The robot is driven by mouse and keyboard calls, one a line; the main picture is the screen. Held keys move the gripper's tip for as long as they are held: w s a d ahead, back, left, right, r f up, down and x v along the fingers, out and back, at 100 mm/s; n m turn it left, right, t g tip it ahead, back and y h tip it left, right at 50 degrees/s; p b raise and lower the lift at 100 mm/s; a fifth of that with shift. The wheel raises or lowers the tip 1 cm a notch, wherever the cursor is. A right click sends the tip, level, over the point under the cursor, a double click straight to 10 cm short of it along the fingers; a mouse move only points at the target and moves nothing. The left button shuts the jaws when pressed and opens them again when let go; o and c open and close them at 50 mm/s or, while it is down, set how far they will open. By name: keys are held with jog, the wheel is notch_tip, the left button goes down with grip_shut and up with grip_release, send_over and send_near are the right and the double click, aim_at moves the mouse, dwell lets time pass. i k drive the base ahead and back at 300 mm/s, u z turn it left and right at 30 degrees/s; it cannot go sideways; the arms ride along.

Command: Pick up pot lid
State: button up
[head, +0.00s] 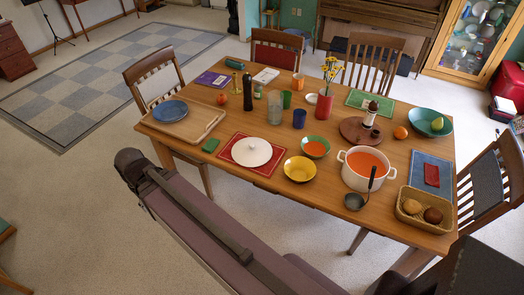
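The pot lid (259,157) is white and round with a knob on top. It lies knob up on a red placemat (232,160) near the table's front edge, left of the middle. The white two-handled pot (349,175) stands open to its right, filled with orange soup. A dark ladle (371,178) leans by the pot's front, its bowl low beside it. My gripper is not visible in this view.
On the wooden table (330,214), a yellow bowl (300,169) and an orange-filled green bowl (315,148) stand right of the lid. A green item (210,145) and a tray with a blue plate (171,110) lie left. A bread basket (424,220) sits front right. Chairs surround the table.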

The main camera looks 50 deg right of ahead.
aim_at(249, 152)
jog(key=z, duration=1.55)
jog(key=i, duration=0.55)
jog(key=u, duration=0.1)
jog(key=k, duration=0.55)
jog(key=u, duration=0.05)
